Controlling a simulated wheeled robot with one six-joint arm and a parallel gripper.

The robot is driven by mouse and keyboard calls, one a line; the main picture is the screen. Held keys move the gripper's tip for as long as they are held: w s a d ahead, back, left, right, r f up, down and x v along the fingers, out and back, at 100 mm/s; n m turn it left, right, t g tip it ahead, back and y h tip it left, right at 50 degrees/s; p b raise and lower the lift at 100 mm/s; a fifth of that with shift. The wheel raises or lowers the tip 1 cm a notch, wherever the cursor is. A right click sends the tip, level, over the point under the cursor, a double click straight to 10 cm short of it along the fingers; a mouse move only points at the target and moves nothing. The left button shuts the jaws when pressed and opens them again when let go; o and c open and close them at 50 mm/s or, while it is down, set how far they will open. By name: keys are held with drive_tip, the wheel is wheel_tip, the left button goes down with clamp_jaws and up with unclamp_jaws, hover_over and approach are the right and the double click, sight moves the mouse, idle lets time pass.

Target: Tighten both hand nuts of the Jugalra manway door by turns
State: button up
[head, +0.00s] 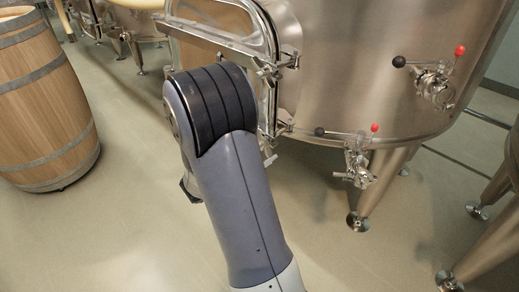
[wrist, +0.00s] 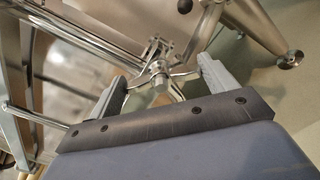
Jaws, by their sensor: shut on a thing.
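The manway door (head: 262,22) is a steel-framed panel on the side of a large steel vat, partly hidden behind my arm. A winged hand nut (head: 268,72) shows at its edge just right of my arm. In the wrist view, a steel hand nut (wrist: 160,84) with wings to both sides sits between the two grey fingers of my gripper (wrist: 165,80). The fingers are shut on its wings. In the head view my arm hides the gripper, and I cannot tell which nut it holds. Another fitting (head: 270,158) pokes out lower down.
The vat (head: 385,35) carries two valves (head: 432,85) (head: 360,155) with red and black knobs at right. Vat legs (head: 378,190) stand on the floor. A wooden barrel (head: 45,110) stands at left. The floor (head: 120,220) between barrel and arm is clear.

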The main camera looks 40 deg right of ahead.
drive_tip(key=o, duration=0.9)
drive_tip(key=shift+o, duration=0.2)
drive_tip(key=shift+a, duration=0.1)
drive_tip(key=a+p, duration=0.1)
drive_tip(key=a, duration=0.9)
drive_tip(key=shift+s+a, duration=0.3)
drive_tip(key=shift+s, duration=0.15)
drive_tip(key=d, duration=1)
drive_tip(key=shift+w+d, duration=0.4)
drive_tip(key=shift+w, duration=0.05)
